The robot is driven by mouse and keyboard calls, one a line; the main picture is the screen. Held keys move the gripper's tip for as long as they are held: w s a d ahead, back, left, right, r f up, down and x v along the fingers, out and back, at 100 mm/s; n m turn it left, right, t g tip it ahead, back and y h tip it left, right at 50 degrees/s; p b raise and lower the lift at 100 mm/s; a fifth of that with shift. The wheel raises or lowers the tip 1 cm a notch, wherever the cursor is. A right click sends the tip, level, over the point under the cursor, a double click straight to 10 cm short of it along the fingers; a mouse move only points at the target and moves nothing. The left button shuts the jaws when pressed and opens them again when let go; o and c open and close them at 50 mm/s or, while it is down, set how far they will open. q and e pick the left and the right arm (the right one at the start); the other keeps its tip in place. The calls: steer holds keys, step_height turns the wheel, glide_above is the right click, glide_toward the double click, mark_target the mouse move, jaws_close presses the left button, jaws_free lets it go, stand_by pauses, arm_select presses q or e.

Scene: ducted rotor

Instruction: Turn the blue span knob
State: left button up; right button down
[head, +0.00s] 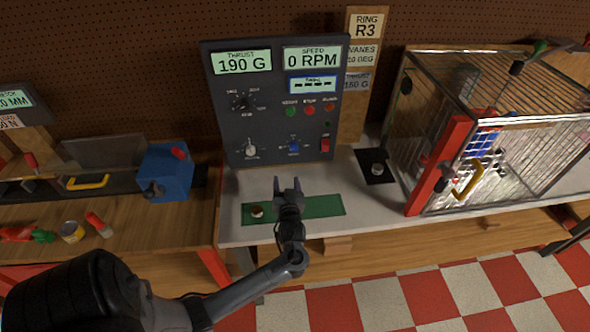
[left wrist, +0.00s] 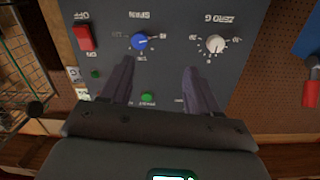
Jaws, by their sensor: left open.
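The blue span knob (head: 293,146) sits low on the dark upright control panel (head: 232,105), right of a white knob (head: 250,150). In the left wrist view, which shows the panel upside down, the blue knob (left wrist: 139,41) lies just beyond the fingertips, nearer the left finger. The white knob (left wrist: 215,43) is beyond the right finger. My left gripper (head: 287,181) is open and empty, in front of and below the blue knob in the head view. Its spread fingers also show in the left wrist view (left wrist: 157,68). No finger visibly touches the knob. My right gripper is not seen.
A red switch (head: 325,145) is right of the blue knob, and several coloured buttons (head: 309,110) are above. A wire cage (head: 510,135) with a red post stands right. A green mat (head: 325,206) lies on the white bench below. A blue box (head: 167,172) is left.

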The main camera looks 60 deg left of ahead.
arm_select(q)
steer(key=n+y+b, duration=0.1)
steer(key=n+b, duration=0.1)
steer(key=b, duration=0.2)
glide_toward(294, 149)
steer(key=v, duration=0.3)
steer(key=b+x, duration=0.1)
steer(key=x, duration=1)
steer(key=shift+w+a+r, duration=0.1)
steer(key=shift+a+r, duration=0.05)
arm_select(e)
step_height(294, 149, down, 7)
arm_select(q)
steer(key=c, duration=1)
steer(key=m+p, duration=0.3)
steer(key=shift+r, duration=0.2)
steer(key=shift+c, duration=0.2)
steer(key=shift+f+m+p, duration=0.2)
steer(key=shift+m+p, duration=0.25)
steer(key=shift+m, duration=0.15)
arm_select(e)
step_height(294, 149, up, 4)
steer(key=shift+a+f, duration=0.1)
